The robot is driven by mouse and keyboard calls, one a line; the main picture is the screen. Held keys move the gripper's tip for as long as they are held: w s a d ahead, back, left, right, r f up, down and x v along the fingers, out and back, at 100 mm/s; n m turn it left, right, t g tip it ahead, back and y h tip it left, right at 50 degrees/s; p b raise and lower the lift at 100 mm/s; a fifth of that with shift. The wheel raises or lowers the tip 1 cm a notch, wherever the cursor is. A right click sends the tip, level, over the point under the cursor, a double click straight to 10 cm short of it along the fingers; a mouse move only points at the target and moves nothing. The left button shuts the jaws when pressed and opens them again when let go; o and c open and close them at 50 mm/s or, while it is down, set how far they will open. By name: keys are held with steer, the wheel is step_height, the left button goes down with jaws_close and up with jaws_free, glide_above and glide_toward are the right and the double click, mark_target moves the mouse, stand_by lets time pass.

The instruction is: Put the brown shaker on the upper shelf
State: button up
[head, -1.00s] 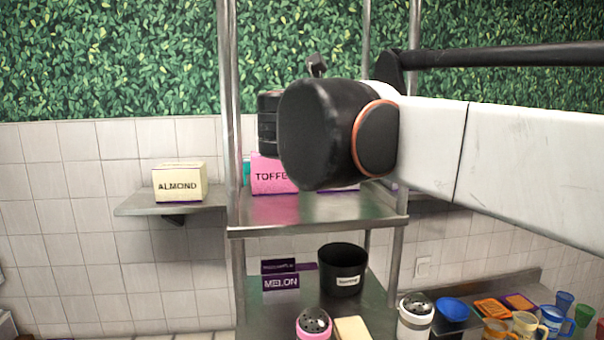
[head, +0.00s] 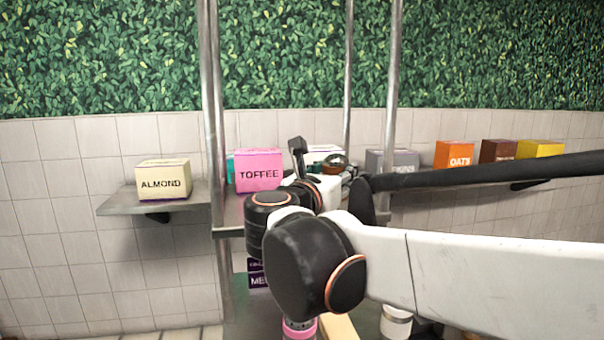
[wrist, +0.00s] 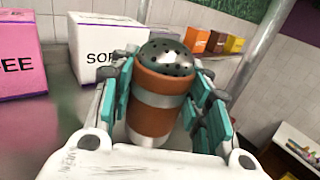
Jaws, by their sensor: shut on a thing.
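The brown shaker (wrist: 158,98), with a grey band and a perforated metal top, sits upright between the teal-padded fingers of my gripper (wrist: 163,100) in the wrist view. The gripper is shut on it. In the head view my arm hides most of the shaker; its dark top (head: 335,161) shows just past my wrist. The gripper is over the upper shelf (head: 229,219), in front of a white box (wrist: 102,50). I cannot tell whether the shaker's base touches the shelf.
A pink TOFFEE box (head: 258,171) stands left on the upper shelf. Metal posts (head: 392,90) rise at the shelf's sides. An ALMOND box (head: 163,179) is on the left side shelf. Grey, orange OATS (head: 454,155), brown and yellow boxes line the right. A pink-banded shaker (head: 299,328) is below.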

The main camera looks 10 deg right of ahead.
steer(key=shift+s, duration=0.1)
steer(key=shift+f, duration=0.15)
steer(key=o, duration=1.1)
steer(key=shift+o, duration=0.2)
steer(key=shift+r, duration=0.2)
steer(key=shift+s+a, duration=0.1)
steer(key=shift+a, duration=0.1)
steer(key=b+v, duration=0.2)
steer(key=v, duration=0.9)
steer(key=shift+s+b, duration=0.25)
steer(key=shift+b, duration=0.05)
steer(key=shift+a, duration=0.15)
